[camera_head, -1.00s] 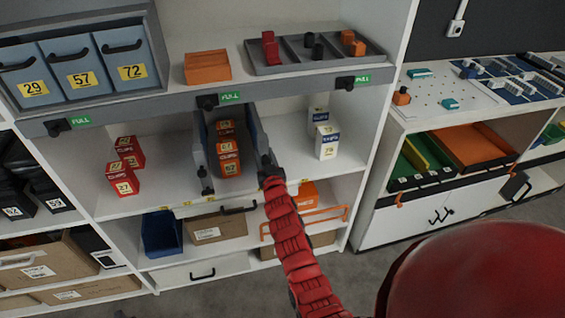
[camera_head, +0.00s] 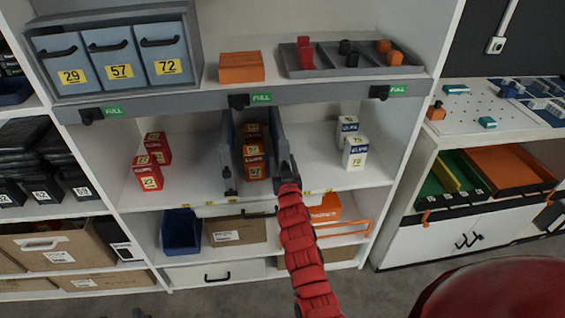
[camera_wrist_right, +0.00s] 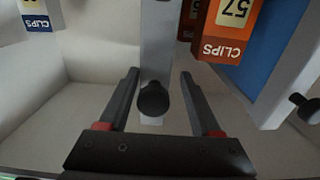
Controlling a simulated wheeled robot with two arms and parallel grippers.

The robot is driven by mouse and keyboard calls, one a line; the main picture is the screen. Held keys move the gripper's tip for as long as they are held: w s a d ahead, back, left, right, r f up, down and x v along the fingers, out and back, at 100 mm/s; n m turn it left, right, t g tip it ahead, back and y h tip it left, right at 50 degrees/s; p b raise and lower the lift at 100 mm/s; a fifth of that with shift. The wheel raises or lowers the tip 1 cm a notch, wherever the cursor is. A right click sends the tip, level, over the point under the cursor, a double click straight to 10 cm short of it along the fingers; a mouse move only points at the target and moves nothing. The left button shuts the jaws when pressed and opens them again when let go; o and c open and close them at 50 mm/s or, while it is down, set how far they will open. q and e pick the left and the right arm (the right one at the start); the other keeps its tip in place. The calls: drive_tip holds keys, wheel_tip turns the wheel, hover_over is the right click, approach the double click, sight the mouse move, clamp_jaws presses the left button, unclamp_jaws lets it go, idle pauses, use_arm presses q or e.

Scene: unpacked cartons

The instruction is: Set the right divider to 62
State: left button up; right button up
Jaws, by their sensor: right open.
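The right divider (camera_head: 274,140) is a grey upright panel on the middle shelf, right of the orange boxes (camera_head: 254,160). In the right wrist view the divider (camera_wrist_right: 157,40) has a black round knob (camera_wrist_right: 153,99) at its front. My right gripper (camera_head: 288,178) is at the divider's front end. Its open fingers (camera_wrist_right: 159,78) stand one on each side of the knob, with gaps visible. The left divider (camera_head: 228,150), with its own knob (camera_head: 227,173), stands left of the orange boxes. The number at the right divider's foot is hidden or too small to read.
Red boxes (camera_head: 151,172) stand left of the dividers and white boxes (camera_head: 355,153) right of them. Small yellow labels (camera_head: 329,190) run along the shelf edge. The shelf above holds blue bins (camera_head: 120,58) and a grey tray (camera_head: 350,64). Bare shelf shows between the right divider and white boxes.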

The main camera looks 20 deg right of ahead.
drive_tip(key=b+v, duration=0.1)
drive_tip(key=v, duration=1.6)
drive_tip(key=shift+s+a+b, duration=0.15)
drive_tip(key=shift+b, duration=0.2)
